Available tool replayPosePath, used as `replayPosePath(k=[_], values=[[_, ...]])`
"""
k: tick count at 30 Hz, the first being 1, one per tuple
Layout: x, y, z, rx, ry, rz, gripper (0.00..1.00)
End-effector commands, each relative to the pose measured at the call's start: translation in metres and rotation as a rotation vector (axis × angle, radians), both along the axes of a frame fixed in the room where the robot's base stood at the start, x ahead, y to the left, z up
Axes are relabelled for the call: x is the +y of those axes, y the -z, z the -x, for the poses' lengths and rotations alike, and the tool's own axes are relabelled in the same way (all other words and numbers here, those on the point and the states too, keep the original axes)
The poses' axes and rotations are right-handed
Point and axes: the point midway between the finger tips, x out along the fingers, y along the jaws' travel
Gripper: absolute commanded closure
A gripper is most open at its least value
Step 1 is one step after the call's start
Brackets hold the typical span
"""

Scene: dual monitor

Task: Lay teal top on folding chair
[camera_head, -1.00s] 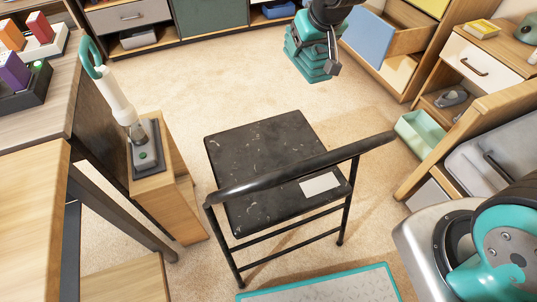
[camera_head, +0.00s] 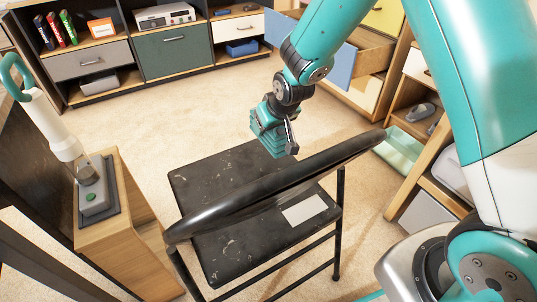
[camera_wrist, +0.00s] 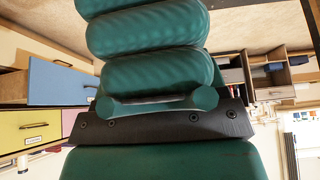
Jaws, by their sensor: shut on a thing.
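The teal top (camera_head: 266,128) is a folded, ribbed bundle held in my gripper (camera_head: 285,140). In the wrist view the teal top (camera_wrist: 150,40) fills the middle, with folds on both sides of a dark finger plate. My gripper is shut on it. The black folding chair (camera_head: 220,180) stands open in the middle of the head view, its seat scuffed and bare except for a pale label (camera_head: 304,210). The top appears above the far right part of the seat; the exact gap cannot be told. The chair's backrest bar crosses in front of the seat.
A small wooden stand (camera_head: 125,225) with a white upright appliance (camera_head: 55,125) is left of the chair. Low cabinets (camera_head: 175,55) line the back. An open drawer (camera_head: 375,50) and a mint bin (camera_head: 400,150) are at right. Carpet behind the chair is clear.

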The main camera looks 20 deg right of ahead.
Motion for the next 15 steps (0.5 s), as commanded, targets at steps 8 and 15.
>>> replayPosePath(k=[8,15], values=[[0.000,0.039,-0.001,-0.002,0.000,0.000,0.61],[0.000,0.071,0.000,0.000,0.000,0.000,0.61]])
